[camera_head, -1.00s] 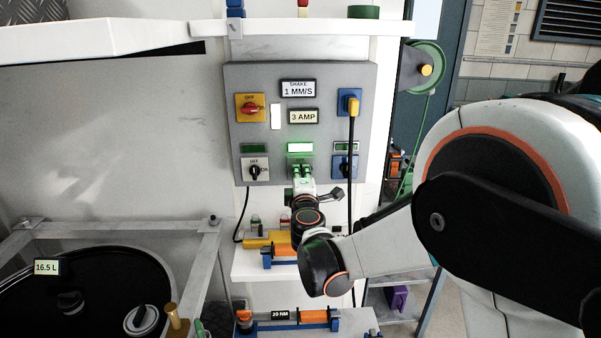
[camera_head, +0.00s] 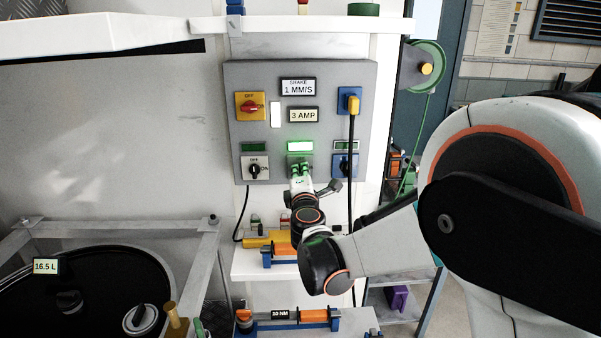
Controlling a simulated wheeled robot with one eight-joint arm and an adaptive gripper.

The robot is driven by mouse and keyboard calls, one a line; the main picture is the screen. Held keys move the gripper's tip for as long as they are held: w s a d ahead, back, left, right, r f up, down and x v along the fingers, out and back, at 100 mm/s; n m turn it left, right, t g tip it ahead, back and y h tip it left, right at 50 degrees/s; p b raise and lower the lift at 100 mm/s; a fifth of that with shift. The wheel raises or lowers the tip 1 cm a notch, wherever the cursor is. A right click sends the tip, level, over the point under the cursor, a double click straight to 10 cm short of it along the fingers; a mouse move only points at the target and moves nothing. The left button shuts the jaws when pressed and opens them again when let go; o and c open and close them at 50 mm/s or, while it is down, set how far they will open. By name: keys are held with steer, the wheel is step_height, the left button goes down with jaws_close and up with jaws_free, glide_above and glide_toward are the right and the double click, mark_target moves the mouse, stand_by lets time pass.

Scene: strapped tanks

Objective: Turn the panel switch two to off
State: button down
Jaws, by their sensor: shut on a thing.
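The grey panel (camera_head: 330,75) on the white wall carries a lower row of three switch places. The left one is a white plate with a black knob (camera_head: 255,170). The middle one, below a brightly lit green indicator (camera_head: 300,146), is mostly covered by my gripper (camera_head: 299,170). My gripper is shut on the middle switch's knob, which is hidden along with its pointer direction. The right place is a blue socket (camera_head: 345,165), partly seen.
A red rotary switch (camera_head: 250,106) and a blue socket with a yellow plug (camera_head: 352,103) sit higher on the panel. A black cable (camera_head: 350,210) hangs to my gripper's right. A shelf (camera_head: 245,267) with tools lies below; a shelf (camera_head: 300,27) juts out above.

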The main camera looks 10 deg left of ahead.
steer(key=shift+n, duration=1.5)
steer(key=shift+f+n+b, duration=0.1)
steer(key=shift+n+b, duration=0.35)
steer(key=shift+n, duration=2.25)
steer(key=shift+b, duration=0.3)
